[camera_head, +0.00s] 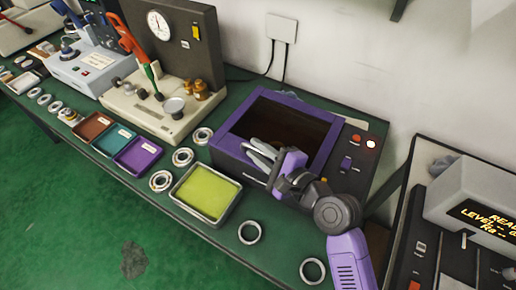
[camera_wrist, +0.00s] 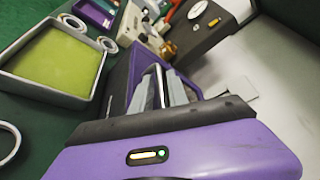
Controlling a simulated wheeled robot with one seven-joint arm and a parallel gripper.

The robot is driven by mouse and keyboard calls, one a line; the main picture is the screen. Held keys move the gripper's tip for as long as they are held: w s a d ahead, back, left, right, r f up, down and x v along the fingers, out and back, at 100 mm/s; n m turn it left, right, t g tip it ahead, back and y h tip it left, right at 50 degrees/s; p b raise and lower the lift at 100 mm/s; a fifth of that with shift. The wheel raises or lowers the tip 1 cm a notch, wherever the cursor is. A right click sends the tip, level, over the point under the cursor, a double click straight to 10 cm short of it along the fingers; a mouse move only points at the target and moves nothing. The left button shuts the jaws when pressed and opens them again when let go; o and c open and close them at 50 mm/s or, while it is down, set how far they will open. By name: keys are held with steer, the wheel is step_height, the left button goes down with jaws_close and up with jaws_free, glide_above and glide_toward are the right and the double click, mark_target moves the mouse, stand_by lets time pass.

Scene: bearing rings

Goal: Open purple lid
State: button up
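The purple lid (camera_head: 238,122) is a purple frame around a dark brown panel on top of a box-shaped device. It appears to lie flat and shut. In the wrist view its purple edge (camera_wrist: 122,75) shows beyond the fingers. My gripper (camera_head: 258,154) is over the front left part of the device, near the lid's front edge. My gripper hides part of the front edge.
A tray with a yellow-green pad (camera_head: 208,194) stands left of the device, with metal rings (camera_head: 249,232) around it. A control panel with a lit button (camera_head: 371,143) is on the device's right. A gauge stand (camera_head: 175,95) is behind left. The wall is close behind.

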jaws_close()
steer(key=shift+f, duration=0.1)
stand_by(1.4)
